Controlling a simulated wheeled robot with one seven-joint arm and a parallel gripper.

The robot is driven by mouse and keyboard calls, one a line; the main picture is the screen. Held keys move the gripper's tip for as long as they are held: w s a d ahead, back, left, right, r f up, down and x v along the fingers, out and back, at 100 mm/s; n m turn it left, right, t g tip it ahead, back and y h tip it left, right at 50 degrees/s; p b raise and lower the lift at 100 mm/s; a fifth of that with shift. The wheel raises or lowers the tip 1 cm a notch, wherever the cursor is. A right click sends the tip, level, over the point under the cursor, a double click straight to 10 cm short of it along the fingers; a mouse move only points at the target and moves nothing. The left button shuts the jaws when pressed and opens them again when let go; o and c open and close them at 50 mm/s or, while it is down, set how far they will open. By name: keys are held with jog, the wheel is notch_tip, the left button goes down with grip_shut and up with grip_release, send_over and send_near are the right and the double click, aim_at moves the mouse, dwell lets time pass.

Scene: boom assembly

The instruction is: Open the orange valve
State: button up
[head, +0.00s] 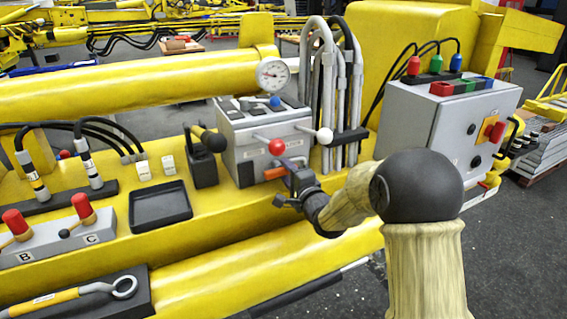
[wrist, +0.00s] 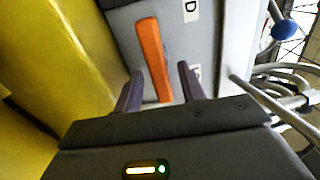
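The orange valve (head: 274,173) is a flat orange lever low on the front of a grey control box (head: 243,150). In the wrist view the orange lever (wrist: 151,58) runs lengthwise on the grey face, its near end between my two dark fingers. My gripper (head: 294,186) is right at the lever in the head view and partly covers its right end. In the wrist view my gripper (wrist: 159,78) is open, with a gap on each side of the lever. I cannot tell how deep the fingers reach around it.
A red-knobbed lever (head: 277,147) and a white-knobbed lever (head: 323,136) stick out just above the valve. Grey looped hoses (head: 328,90) rise to the right. A black joystick (head: 209,139) stands to the left. A grey electrical box (head: 440,120) is farther right.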

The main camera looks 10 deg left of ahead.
jog(key=shift+p+x, duration=0.45)
jog(key=shift+x, duration=1)
grip_shut()
